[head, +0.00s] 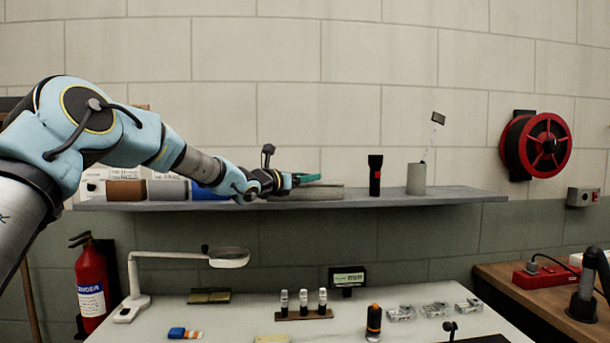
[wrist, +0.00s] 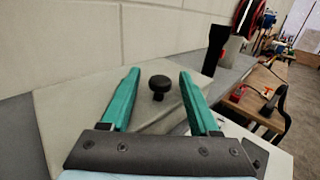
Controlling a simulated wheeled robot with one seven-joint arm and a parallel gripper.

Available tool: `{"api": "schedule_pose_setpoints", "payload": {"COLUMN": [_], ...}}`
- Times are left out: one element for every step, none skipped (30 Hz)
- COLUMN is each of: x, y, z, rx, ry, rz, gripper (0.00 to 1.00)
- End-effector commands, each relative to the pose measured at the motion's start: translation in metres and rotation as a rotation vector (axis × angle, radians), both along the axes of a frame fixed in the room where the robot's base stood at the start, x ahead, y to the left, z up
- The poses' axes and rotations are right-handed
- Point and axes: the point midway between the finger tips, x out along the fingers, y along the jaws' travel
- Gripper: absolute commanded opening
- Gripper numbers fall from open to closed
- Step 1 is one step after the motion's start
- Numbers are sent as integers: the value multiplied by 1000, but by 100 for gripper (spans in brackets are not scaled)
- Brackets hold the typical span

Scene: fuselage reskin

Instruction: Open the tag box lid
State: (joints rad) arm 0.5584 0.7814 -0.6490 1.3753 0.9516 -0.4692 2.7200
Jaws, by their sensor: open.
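The tag box (head: 318,192) is a low grey-green box on the wall shelf, left of the black flashlight. In the wrist view its flat lid (wrist: 75,103) fills the middle, with a round black knob (wrist: 159,84) standing on it. The lid looks closed. My gripper (head: 306,178) is at the box on the shelf. In the wrist view my gripper (wrist: 160,76) has two green fingers spread apart, one on each side of the knob, with gaps between fingers and knob. The head view hides the knob behind the gripper.
The shelf (head: 470,196) also holds a black flashlight (head: 375,175), a grey cup (head: 416,178) with a tag sticking out, and a brown block (head: 126,190) at left. Below, a white table carries a magnifier lamp (head: 228,257) and small parts. A red reel (head: 540,147) hangs at right.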

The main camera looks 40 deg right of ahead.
Motion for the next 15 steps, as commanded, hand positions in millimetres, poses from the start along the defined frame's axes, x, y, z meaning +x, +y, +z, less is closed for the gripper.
{"api": "schedule_pose_setpoints", "payload": {"x": [0,0,0,0,0,0,0,0,0,0,0,0,0,0,0], "y": [0,0,0,0,0,0,0,0,0,0,0,0,0,0,0], "z": [0,0,0,0,0,0,0,0,0,0,0,0,0,0,0], "rx": [0,0,0,0,0,0,0,0,0,0,0,0,0,0,0], "ry": [0,0,0,0,0,0,0,0,0,0,0,0,0,0,-1], "rz": [0,0,0,0,0,0,0,0,0,0,0,0,0,0,0], "gripper": [62,62,62,62,62,60,56,53,48,45,42,37,34,30,26]}}
